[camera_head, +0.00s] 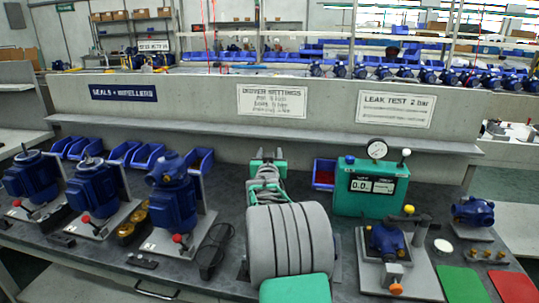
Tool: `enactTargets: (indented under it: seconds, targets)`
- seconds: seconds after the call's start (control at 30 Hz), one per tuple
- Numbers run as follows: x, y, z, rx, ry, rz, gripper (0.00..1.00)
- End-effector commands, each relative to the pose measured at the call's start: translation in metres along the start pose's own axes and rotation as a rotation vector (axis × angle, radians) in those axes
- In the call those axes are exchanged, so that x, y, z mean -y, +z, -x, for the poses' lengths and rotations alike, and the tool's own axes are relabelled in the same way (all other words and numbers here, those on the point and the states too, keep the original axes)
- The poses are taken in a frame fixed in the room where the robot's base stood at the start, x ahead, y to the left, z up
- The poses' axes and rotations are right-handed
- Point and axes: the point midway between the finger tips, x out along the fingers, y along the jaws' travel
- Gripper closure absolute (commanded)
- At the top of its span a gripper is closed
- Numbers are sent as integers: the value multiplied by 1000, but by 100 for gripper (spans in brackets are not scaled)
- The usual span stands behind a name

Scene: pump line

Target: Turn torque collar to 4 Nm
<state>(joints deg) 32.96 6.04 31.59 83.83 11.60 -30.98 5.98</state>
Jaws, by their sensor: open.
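My gripper (267,156) is in the middle of the view, above the back part of the bench. Its green-tipped fingers are apart, and I see nothing between them. My large grey ribbed arm link fills the middle front and hides the bench behind it. I cannot make out a torque collar or its scale. A dark elongated tool or holder (213,250) lies on the bench left of my arm; I cannot tell whether it is the driver. A "driver settings" sign (272,102) hangs on the back panel, its lines too small to read surely.
Several blue pumps or motors on plates, one of them here (173,203), stand at left before blue bins (124,153). A green test box (370,187) with a gauge stands right of my arm. A fixture (388,240) holds a blue pump; green (461,285) and red (514,287) mats lie beside it.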

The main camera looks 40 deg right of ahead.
Motion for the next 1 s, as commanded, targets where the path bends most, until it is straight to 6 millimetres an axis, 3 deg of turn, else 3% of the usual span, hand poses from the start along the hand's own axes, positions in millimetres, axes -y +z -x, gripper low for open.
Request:
enactTargets:
  seconds: [0.13,0.47,0.9,1.0]
  targets:
    - [0,0,14,0,-1,0,53]
    - [0,-1,74,-1,-1,0,53]
    - [0,-1,79,2,-1,0,53]
    - [17,-9,89,57,-29,-2,53]
